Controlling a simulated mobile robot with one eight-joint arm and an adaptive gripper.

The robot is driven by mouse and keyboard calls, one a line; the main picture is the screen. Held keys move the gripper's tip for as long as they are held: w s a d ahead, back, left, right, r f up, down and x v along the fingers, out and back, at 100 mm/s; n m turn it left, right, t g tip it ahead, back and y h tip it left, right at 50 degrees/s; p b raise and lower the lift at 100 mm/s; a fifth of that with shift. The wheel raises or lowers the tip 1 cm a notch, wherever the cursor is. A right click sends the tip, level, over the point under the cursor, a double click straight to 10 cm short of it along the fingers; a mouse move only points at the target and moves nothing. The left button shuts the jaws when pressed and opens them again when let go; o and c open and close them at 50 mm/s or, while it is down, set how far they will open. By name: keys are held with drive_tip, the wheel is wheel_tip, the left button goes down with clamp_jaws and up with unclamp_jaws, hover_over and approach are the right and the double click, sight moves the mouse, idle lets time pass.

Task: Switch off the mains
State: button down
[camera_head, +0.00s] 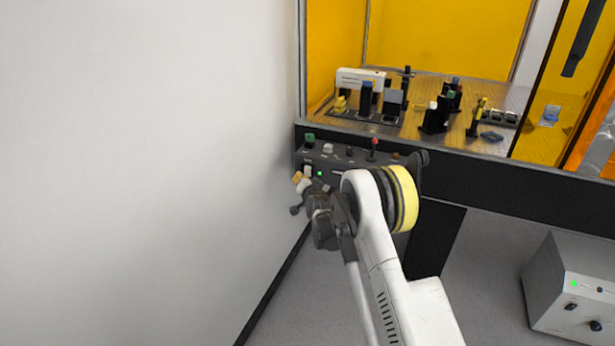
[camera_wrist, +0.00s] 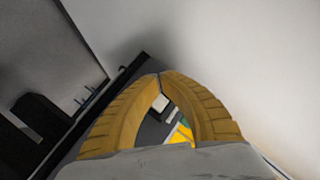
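The dark control panel (camera_head: 340,160) runs along the front of the yellow-windowed cabinet. The switch cannot be made out there.
A green button (camera_head: 309,140), a pale button (camera_head: 328,148) and a red-tipped lever (camera_head: 374,143) stand on the panel. A white wall (camera_head: 150,170) is close on the left. Optical parts stand on the cabinet's bench (camera_head: 420,127). A grey box (camera_head: 570,285) is at lower right.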

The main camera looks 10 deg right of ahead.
drive_tip(key=shift+w, duration=0.1)
drive_tip(key=shift+w+d+f, duration=0.1)
drive_tip(key=shift+w+d, duration=0.15)
drive_tip(key=shift+w+d, duration=0.2)
drive_tip(key=shift+w, duration=0.1)
idle(0.8)
drive_tip(key=shift+s+a, duration=0.1)
drive_tip(key=shift+s, duration=0.05)
drive_tip(key=shift+s+a, duration=0.4)
drive_tip(key=shift+s, duration=0.1)
idle(0.3)
drive_tip(key=s+a, duration=0.1)
drive_tip(key=s, duration=0.1)
drive_tip(key=s+a+r, duration=0.1)
drive_tip(key=s, duration=0.1)
drive_tip(key=shift+a, duration=0.4)
